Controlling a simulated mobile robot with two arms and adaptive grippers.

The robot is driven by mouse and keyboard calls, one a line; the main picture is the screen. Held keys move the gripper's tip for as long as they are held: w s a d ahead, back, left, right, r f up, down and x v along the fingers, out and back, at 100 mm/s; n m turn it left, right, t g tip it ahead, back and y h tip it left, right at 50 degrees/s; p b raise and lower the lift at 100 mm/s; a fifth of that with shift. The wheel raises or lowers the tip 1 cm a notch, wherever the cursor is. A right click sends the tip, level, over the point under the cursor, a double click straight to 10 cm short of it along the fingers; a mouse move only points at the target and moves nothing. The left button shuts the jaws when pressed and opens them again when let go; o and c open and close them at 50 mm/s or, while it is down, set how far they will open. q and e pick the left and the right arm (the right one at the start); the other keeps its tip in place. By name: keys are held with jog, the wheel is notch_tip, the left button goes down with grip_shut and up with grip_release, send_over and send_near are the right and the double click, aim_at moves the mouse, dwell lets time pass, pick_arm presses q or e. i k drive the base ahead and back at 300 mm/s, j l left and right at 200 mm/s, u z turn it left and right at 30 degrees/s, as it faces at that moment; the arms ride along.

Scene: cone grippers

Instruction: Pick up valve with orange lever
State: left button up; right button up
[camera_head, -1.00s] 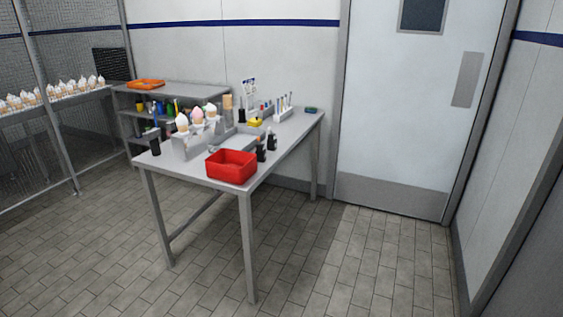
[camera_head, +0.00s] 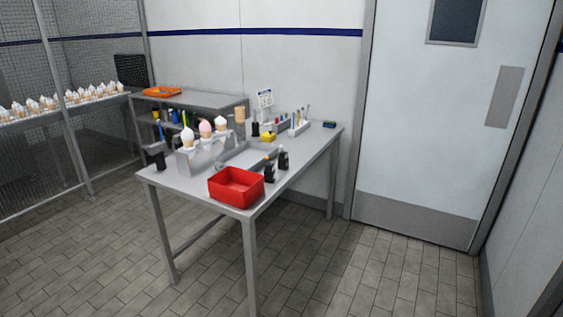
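Two small dark upright objects stand on the right side of the metal table (camera_head: 185,186). The nearer one (camera_head: 270,172) shows a hint of orange at its top, and the other (camera_head: 283,160) stands just behind it to the right. They are too small for me to tell whether either is the valve with the orange lever. Neither of my grippers is in view.
A red bin (camera_head: 236,196) sits at the table's front corner. A metal holder (camera_head: 192,162) with several ice cream cones (camera_head: 205,129) stands at the left. A yellow item (camera_head: 268,137) lies farther back. An orange tray (camera_head: 162,91) is on the shelf behind. Floor in front is clear.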

aim_at(270, 171)
jog(key=i+l+z, duration=0.35)
jog(key=i, duration=0.15)
jog(key=i+l+z, duration=0.25)
jog(key=i, duration=0.6)
jog(key=i+z, duration=0.3)
jog(key=i, duration=0.55)
jog(key=i+u, duration=0.45)
jog(key=i+l+u, duration=0.25)
jog(key=i+u, duration=0.25)
jog(key=i+l+u, duration=0.25)
jog(key=u, duration=0.2)
jog(key=l, duration=0.1)
